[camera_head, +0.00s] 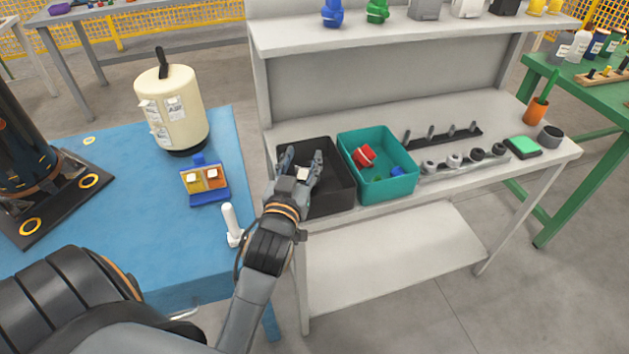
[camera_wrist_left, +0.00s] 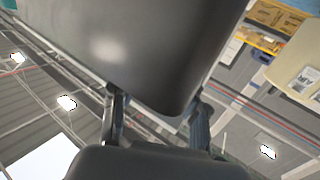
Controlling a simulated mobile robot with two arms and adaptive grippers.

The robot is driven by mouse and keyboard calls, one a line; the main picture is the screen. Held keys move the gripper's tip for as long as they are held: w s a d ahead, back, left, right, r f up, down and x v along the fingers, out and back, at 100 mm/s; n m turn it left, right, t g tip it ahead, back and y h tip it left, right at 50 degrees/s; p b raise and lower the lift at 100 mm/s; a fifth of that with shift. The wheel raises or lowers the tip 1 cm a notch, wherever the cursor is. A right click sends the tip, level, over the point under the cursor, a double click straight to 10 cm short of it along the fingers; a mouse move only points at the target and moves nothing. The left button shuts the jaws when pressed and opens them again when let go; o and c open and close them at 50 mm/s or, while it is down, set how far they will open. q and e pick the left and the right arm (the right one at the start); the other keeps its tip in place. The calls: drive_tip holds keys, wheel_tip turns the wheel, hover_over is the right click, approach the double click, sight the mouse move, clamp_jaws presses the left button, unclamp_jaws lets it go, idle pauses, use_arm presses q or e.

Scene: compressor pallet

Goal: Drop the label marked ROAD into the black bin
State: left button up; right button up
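The black bin (camera_head: 337,203) stands at the left end of the grey workbench. My left gripper (camera_head: 302,158) is over it, fingers spread apart. A small pale piece (camera_head: 303,174), perhaps the label, shows between the fingers. No lettering is readable on it, and I cannot tell whether it touches a finger or lies in the bin. In the left wrist view the two fingers (camera_wrist_left: 158,120) are also apart, with a large dark grey surface filling the top middle. The cream tank (camera_head: 186,94) on the blue table carries several white labels (camera_head: 176,108), too small to read. My right gripper is not in view.
A teal bin (camera_head: 391,187) with red, blue and green parts stands right beside the black bin. A blue stand with yellow and orange blocks (camera_head: 205,179) and a white upright piece (camera_head: 231,222) are on the blue table (camera_head: 120,215). Black racks lie farther right on the workbench.

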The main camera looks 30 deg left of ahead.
use_arm(q)
drive_tip(key=shift+r, duration=0.1)
wheel_tip(320, 180, up, 10)
idle(0.4)
idle(0.4)
